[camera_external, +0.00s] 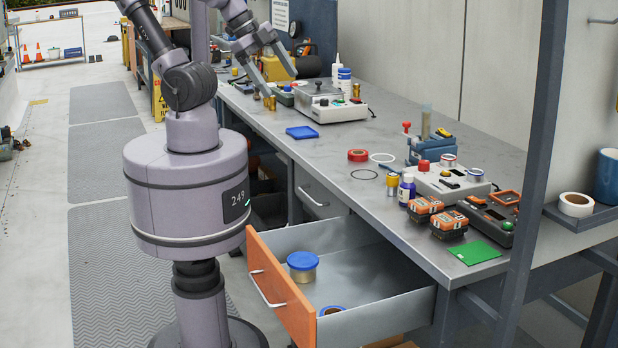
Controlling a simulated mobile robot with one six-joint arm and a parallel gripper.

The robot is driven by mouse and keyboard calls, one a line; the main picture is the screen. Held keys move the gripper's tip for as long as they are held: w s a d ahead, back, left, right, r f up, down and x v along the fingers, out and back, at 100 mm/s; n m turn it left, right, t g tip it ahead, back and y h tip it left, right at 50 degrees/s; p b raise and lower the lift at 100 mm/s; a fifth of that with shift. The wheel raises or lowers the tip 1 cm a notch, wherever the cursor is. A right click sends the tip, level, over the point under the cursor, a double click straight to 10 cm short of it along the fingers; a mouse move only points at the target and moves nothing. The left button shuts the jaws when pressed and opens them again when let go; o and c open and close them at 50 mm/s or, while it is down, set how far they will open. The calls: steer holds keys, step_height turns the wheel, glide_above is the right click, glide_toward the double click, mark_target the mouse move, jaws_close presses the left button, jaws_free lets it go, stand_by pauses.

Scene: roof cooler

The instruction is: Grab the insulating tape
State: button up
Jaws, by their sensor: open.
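Several tape-like rolls show, and I cannot tell for certain which one is the insulating tape. A small red roll (358,155) lies flat on the workbench (335,190). A blue roll (332,310) lies in the open drawer, partly hidden by the orange drawer front (279,290). A white roll (576,205) with a tan core sits on the side shelf at right. My gripper (281,87) is open above the far left part of the bench, near small brass cylinders (269,102). It appears empty and is well away from all these rolls.
A tin with a blue lid (302,266) stands in the drawer.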

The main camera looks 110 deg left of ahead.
steer(key=m+g+h+p, duration=0.25)
steer(key=m+g, duration=0.35)
steer(key=m, duration=0.8)
glide_above(353, 154)
steer(key=w+a, duration=0.2)
steer(key=a, duration=0.1)
step_height(353, 154, down, 8)
steer(key=shift+m+y, duration=0.25)
steer(key=shift+m, duration=0.05)
step_height(353, 154, down, 12)
steer(key=b, duration=0.4)
steer(key=shift+s, duration=0.1)
steer(key=f+b, duration=0.1)
steer(key=f, duration=0.1)
steer(key=f+b, duration=0.1)
steer(key=f, duration=0.1)
steer(key=f+b, duration=0.1)
steer(key=shift+s+d+f, duration=0.4)
steer(key=shift+r, duration=0.1)
steer(key=shift+c, duration=1.1)
steer(key=c, duration=1.2)
